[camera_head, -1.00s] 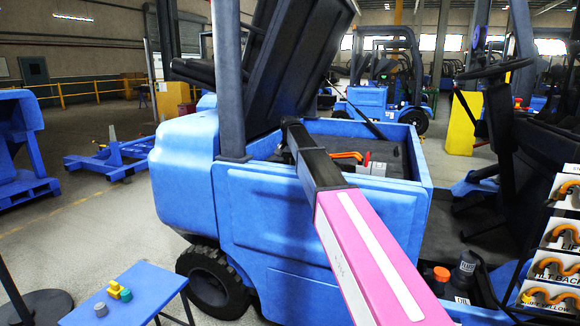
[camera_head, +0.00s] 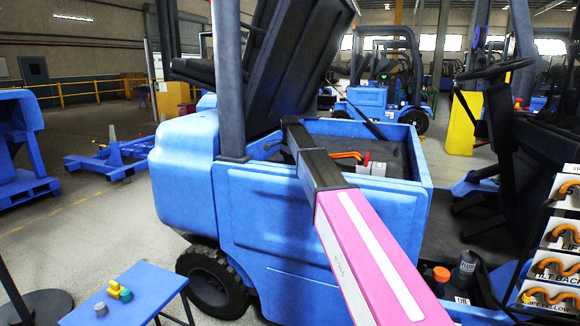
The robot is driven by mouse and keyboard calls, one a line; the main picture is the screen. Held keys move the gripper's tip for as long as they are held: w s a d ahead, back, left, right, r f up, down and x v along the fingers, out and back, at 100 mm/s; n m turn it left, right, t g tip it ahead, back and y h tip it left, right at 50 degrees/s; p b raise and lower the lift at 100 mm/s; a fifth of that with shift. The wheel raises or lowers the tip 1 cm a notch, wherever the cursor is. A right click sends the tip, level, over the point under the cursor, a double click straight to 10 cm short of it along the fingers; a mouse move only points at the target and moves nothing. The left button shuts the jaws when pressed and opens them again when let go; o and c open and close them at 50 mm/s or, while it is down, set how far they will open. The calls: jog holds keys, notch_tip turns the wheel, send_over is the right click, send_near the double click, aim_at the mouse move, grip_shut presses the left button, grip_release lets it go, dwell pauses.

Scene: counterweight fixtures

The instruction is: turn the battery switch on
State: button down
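The blue forklift's open compartment (camera_head: 400,157) lies under its raised dark cover (camera_head: 290,70). Inside it, an orange-red bent part (camera_head: 346,155) lies beside a small grey and red part (camera_head: 373,168). Both are small and partly behind the side wall, so I cannot tell which is the battery switch or how it is set. My pink arm reaches in from the lower right, and its dark end section crosses the compartment's near wall, left of these parts. My gripper's fingers are hidden behind the arm and the wall.
The raised cover and a dark post (camera_head: 230,80) stand close to my arm's end. A blue table (camera_head: 125,295) with small coloured pieces is at lower left. A steering wheel (camera_head: 495,68), bottles (camera_head: 465,268) and a rack of labelled orange hooks (camera_head: 552,268) are at right.

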jog(key=shift+m, duration=0.4)
jog(key=c, duration=1.1)
grip_release()
notch_tip(320, 180, up, 11)
jog(key=shift+f, duration=0.1)
jog(key=shift+s, duration=0.1)
